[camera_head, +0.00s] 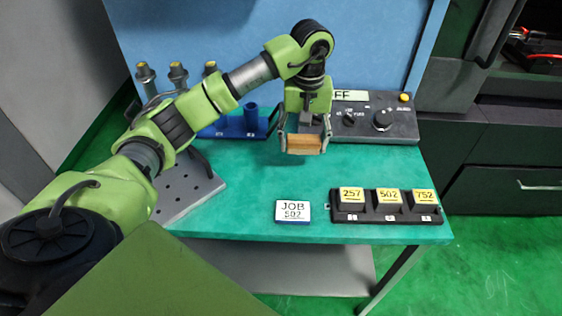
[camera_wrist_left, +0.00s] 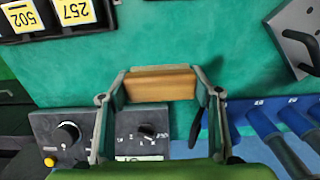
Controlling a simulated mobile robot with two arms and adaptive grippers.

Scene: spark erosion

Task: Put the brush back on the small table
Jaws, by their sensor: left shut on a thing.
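The brush (camera_head: 304,145) shows as a light wooden block in the head view. My left gripper (camera_head: 304,138) is shut on it and points down, holding it over the back middle of the small teal table (camera_head: 265,180). In the left wrist view the brush (camera_wrist_left: 160,84) lies across between the two fingers. Its bristles are hidden, and I cannot tell exactly how high it is above the table. My right gripper is not in view.
A black rack (camera_head: 385,208) with numbered yellow-labelled blocks and a JOB 502 card (camera_head: 292,211) are at the front. A blue holder (camera_head: 235,128) and a grey perforated plate (camera_head: 185,190) are at left. The table's middle is clear.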

